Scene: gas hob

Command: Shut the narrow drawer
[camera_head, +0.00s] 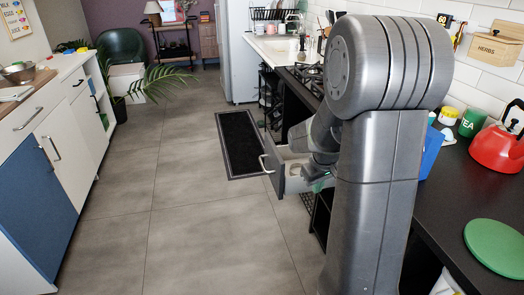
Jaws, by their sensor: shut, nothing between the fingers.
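The narrow drawer (277,178) stands open, pulled out from the dark counter on the right into the aisle. Its front is dark grey, with a pale bar handle (264,163) on the outer face. The inside of the drawer is light, and a small pale item seems to lie in it. My gripper (319,186) is shut and empty, low at the drawer's right side. My own arm hides much of it and the rear of the drawer. I cannot tell whether the gripper touches the drawer.
The gas hob (308,77) is behind my arm. A red kettle (498,147), a green round board (496,247) and a green tea tin (472,122) stand on the right counter. A dark mat (239,143) lies on the floor. The aisle floor left of the drawer is clear.

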